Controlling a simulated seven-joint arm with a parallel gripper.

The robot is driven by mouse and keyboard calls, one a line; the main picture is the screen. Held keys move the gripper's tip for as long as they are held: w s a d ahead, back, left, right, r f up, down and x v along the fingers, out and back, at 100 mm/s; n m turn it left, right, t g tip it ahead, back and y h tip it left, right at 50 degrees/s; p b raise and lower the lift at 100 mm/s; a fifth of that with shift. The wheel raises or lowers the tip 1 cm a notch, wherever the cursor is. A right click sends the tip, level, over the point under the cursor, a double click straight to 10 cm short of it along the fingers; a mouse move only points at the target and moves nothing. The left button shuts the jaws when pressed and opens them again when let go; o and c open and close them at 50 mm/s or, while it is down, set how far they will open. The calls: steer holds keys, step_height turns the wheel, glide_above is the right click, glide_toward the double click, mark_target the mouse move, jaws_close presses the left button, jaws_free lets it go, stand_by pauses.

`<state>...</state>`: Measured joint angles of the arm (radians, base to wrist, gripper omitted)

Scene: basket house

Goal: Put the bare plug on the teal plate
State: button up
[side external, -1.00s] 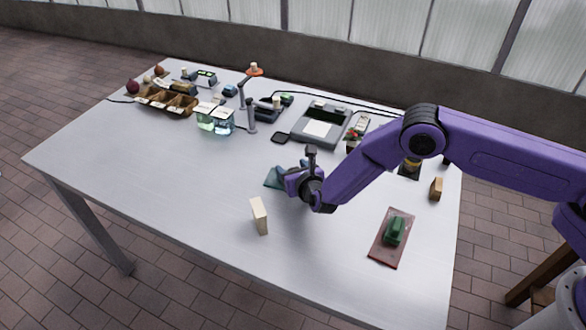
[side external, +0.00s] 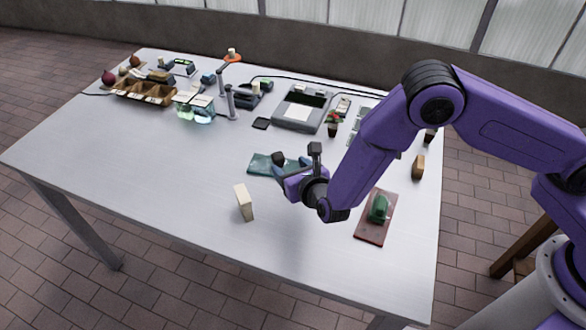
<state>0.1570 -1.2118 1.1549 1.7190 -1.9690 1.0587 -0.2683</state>
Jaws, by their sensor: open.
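The teal plate (side external: 262,165) lies flat near the middle of the table, its right part hidden by my gripper. My gripper (side external: 287,166) is open, low over the plate's right side; its fingertips are small and dark, and I cannot tell whether anything is between them. I cannot pick out the bare plug for sure; it may be hidden behind my gripper. A dark green object (side external: 378,209) rests on a dark red plate (side external: 371,233) to the right of my gripper.
A tan block (side external: 418,167) stands near the right edge. The table's left front is clear.

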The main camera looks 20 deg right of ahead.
steer(key=shift+s+r, duration=0.2)
steer(key=shift+s, duration=0.2)
steer(key=s+d+r+m+g+h, duration=0.3)
steer(key=s+d+r+m, duration=0.25)
steer(key=d+r, duration=0.2)
steer(key=s+d+r+m+g+h, duration=0.2)
steer(key=s+d+r+m, duration=0.2)
steer(key=d+r+m, duration=0.3)
steer(key=s+d+r+m+g+y, duration=0.2)
steer(key=s+d+m+g, duration=0.2)
steer(key=s, duration=0.7)
steer(key=s+d+r+m+g+y, duration=0.1)
steer(key=s+d+m+g+y, duration=0.2)
steer(key=s, duration=0.9)
steer(key=d+m+g, duration=0.1)
steer(key=d+m, duration=0.2)
steer(key=m, duration=0.1)
steer(key=shift+s+d+r, duration=0.2)
steer(key=shift+d+r, duration=0.1)
steer(key=shift+r, duration=0.1)
